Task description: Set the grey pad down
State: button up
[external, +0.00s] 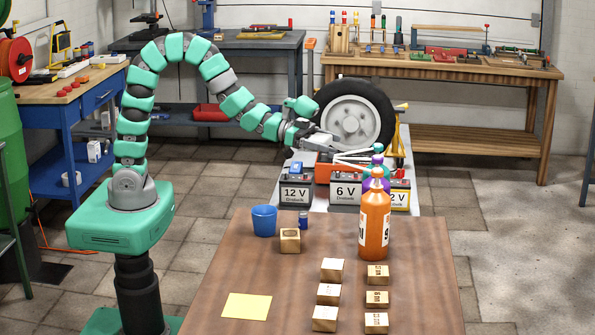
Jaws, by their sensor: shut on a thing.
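My gripper (314,140) is at the end of the green, segmented arm, in front of the tyre's lower left side. It is shut on a small light grey thing at its tip, which fits the grey pad. At this size I cannot clearly separate the pad from the fingers. The gripper is above the orange-red object (323,166) behind the batteries. I cannot tell whether the held thing touches anything.
Batteries marked 12 V (295,193) and 6 V (345,191) stand below the gripper, with a yellow-fronted one (399,196) right. The tyre (352,114) stands behind. The front wooden table (240,260) holds an orange bottle (374,225), a blue cup (264,220) and several wooden blocks.

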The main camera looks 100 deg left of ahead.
dwell(0.4)
jog(key=a+f+n+y+b, duration=0.15)
jog(key=a+f, duration=0.25)
jog(key=a, duration=1.1)
jog(key=s+a+f+y, duration=0.1)
jog(key=s+a+f, duration=0.2)
jog(key=a, duration=0.4)
jog(key=s+a+f+n+b, duration=0.1)
jog(key=s+a+f, duration=0.2)
jog(key=a, duration=0.4)
jog(key=s+a+f+y, duration=0.1)
jog(key=s+a+f, duration=0.3)
jog(key=a, duration=0.4)
jog(key=shift+s+n+t+y+b, duration=0.25)
jog(key=shift+s+t+y+b, duration=0.1)
jog(key=shift+s+t, duration=0.05)
jog(key=s+a+f+b, duration=0.1)
jog(key=s+a+f, duration=0.6)
jog(key=s, duration=0.4)
jog(key=shift+s+a+y, duration=0.15)
jog(key=shift+a+y, duration=0.05)
jog(key=shift+y, duration=0.1)
